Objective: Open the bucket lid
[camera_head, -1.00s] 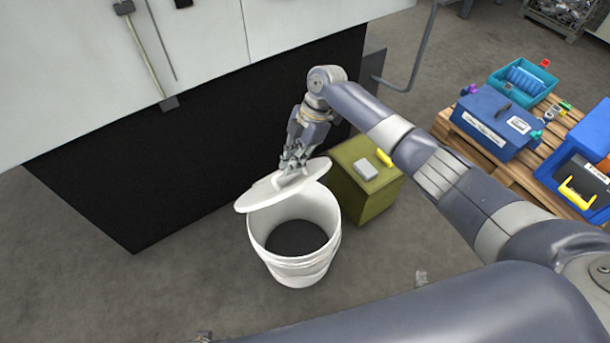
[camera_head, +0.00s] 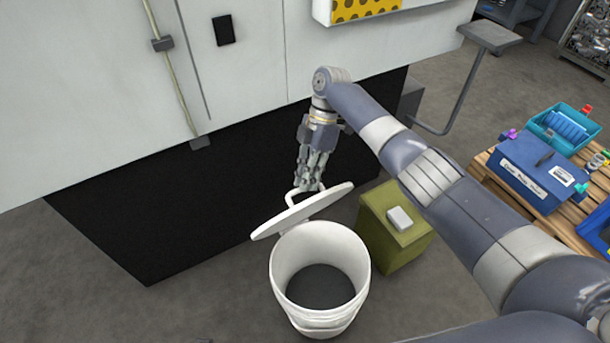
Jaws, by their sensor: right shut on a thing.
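The white bucket (camera_head: 320,252) stands upright on the floor with its mouth open, and its dark inside shows. The white lid (camera_head: 301,211) is off the mouth, tilted, above and behind the bucket's far rim. My right gripper (camera_head: 307,188) is shut on the lid's handle and holds the lid from above. In this view the lid's front edge lies close to the bucket's rim; I cannot tell whether they touch. My left gripper is not in view.
A green box (camera_head: 408,243) with a small grey block (camera_head: 400,218) on it stands right of the bucket. A wooden pallet (camera_head: 510,186) with blue bins (camera_head: 540,172) is farther right. The machine's dark lower panel (camera_head: 190,205) is behind the bucket. Floor at left is clear.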

